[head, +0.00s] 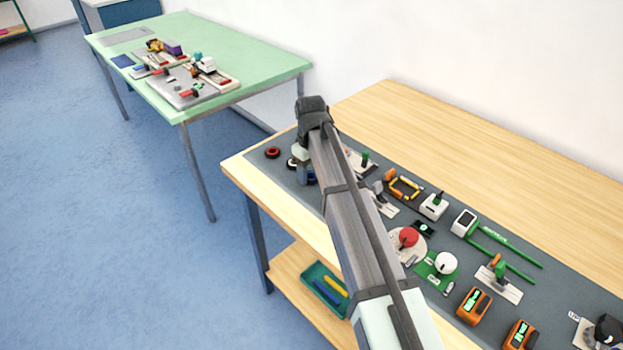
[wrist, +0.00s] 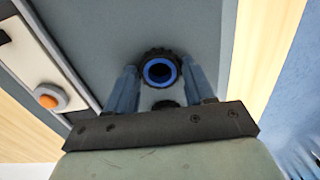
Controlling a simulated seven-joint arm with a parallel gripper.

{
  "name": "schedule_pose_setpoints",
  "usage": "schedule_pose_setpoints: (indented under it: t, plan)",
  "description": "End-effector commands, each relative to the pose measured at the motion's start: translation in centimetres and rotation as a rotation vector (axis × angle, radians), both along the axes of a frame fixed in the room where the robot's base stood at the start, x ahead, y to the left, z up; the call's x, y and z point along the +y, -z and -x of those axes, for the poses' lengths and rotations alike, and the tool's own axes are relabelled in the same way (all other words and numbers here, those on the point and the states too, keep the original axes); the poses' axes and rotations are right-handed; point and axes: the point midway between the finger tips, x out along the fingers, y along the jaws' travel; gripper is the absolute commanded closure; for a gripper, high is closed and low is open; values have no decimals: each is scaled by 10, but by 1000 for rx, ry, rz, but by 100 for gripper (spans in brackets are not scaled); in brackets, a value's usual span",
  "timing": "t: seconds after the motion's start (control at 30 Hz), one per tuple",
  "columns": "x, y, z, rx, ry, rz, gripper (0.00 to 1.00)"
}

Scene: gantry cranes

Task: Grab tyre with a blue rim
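The tyre with a blue rim (wrist: 160,58) lies on the grey mat in the wrist view, its round face and dark centre hole toward the camera. My gripper (wrist: 161,70) is open, with one finger to the left of this tyre and one to the right. A gap shows on both sides, and the fingers do not appear to touch it. Another dark round thing (wrist: 165,104) is partly hidden behind the gripper's base. In the head view my gripper (head: 306,176) is low over the mat's left end, and my arm hides much of that area.
A red-rimmed tyre (head: 272,153) and a pale-rimmed tyre (head: 291,163) lie left of my gripper. Switches, orange meters (head: 474,305) and other parts cover the mat (head: 395,283) to the right. A white panel with an orange button (wrist: 47,101) shows in the wrist view.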

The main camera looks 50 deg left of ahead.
Motion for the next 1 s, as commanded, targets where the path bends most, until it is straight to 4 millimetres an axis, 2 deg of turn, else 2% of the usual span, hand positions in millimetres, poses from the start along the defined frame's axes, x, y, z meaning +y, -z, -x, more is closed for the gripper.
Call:
schedule_pose_setpoints:
  t: [0.03,0.27,0.57,1.0]
  plan:
    - [0,0,0,0,0,0,54]
    - [0,0,0,0,0,0,75]
    - [0,-4,0,0,0,0,75]
    - [0,-38,0,0,0,-1,75]
